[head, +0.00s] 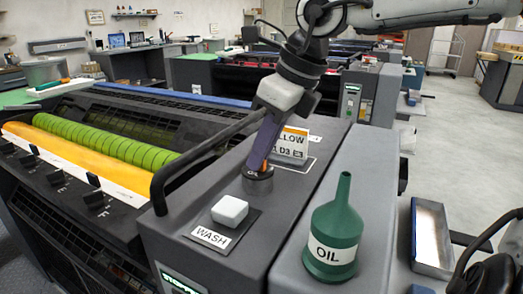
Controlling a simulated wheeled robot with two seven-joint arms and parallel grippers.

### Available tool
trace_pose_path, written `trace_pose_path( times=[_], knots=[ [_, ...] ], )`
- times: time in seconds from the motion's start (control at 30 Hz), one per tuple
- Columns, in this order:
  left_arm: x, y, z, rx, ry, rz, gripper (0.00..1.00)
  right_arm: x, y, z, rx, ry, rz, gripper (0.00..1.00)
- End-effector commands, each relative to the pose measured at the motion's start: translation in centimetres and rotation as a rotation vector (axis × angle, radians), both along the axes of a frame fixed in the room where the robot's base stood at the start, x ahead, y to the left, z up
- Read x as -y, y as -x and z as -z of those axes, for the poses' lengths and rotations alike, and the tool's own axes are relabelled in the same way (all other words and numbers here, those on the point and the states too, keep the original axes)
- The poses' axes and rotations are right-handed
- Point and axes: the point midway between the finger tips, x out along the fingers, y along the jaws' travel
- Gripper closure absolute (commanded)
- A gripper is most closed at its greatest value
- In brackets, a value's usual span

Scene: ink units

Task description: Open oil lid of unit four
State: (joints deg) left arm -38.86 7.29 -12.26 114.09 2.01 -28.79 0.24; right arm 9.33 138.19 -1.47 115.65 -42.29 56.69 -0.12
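A dark round lid (258,183) sits on top of the dark grey ink unit (190,175), behind the WASH label. My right gripper (262,168) points down at the lid, with its fingertips at or touching the lid's top. The arm hides part of the scene, and I cannot tell whether the fingers are closed on the lid. A green OIL can (334,225) with a tall spout stands on the lighter grey top to the right.
A white block (230,210) sits by the WASH label (210,237). A black rail (170,180) curves along the unit's left side. A metal tray (431,238) lies to the right. Open floor (455,125) extends behind it.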

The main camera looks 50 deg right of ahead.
Motion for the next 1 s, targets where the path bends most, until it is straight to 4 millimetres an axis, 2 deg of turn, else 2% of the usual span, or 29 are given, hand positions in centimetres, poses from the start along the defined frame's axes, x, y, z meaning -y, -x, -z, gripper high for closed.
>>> trace_pose_path(
  times=[0.47,0.67,1.0],
  knots=[
    [0.0,0.4,-0.3,-0.007,0.002,-0.002,1.0,0.2,-0.1,-0.2,0.001,-0.003,-0.051,1.0],
    [-0.1,0.5,-1.1,-0.008,0.004,-0.007,1.0,0.6,-0.3,-0.3,0.0,-0.006,-0.169,1.0],
    [-1.0,1.1,-3.2,-0.022,0.002,-0.025,1.0,1.5,-0.9,-0.5,0.0,-0.007,-0.478,1.0]
  ],
)
